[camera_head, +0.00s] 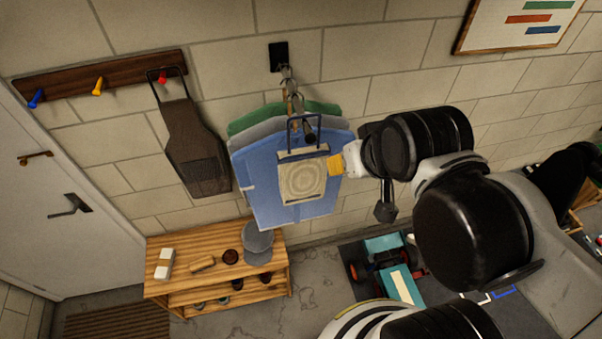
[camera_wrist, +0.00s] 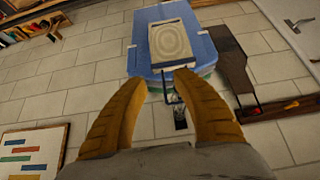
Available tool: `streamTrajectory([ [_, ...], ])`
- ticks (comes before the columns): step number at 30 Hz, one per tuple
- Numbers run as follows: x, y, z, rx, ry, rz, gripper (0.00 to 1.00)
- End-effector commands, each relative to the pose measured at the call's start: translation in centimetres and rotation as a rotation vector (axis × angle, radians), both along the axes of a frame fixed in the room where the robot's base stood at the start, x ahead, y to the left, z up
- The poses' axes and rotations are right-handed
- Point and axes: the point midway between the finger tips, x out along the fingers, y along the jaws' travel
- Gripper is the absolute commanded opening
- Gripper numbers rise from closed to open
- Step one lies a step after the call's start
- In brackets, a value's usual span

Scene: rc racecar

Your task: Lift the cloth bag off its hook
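A beige cloth bag (camera_head: 302,181) with a ring pattern and a dark handle loop hangs in front of blue, grey and green garments below a black wall hook (camera_head: 279,57). In the wrist view the picture is turned over, and the bag (camera_wrist: 172,42) shows beyond my fingertips with its handle towards me. My gripper (camera_wrist: 158,84) is open, with two orange fingers apart and nothing held between them. In the head view my gripper (camera_head: 335,165) is at the bag's right edge. Whether they touch is unclear. Part of the handle is hidden by a finger in the wrist view.
A peg rail (camera_head: 120,74) at upper left has blue, yellow and red pegs. A dark brown hanging item (camera_head: 195,150) is on the red peg. A wooden bench (camera_head: 215,282) with small objects stands below. A framed picture (camera_head: 520,22) hangs at upper right. A toy car (camera_head: 385,255) is lower right.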

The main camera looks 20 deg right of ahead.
Motion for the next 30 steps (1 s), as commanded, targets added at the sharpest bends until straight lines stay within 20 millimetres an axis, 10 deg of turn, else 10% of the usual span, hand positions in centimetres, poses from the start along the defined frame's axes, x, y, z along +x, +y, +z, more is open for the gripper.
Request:
streamTrajectory([
  [12, 8.1, 0.2, -9.6, 0.093, -0.397, 0.19, 0.34],
  [30, 14.1, -0.8, -11.6, 0.054, -0.555, 0.192, 0.34],
])
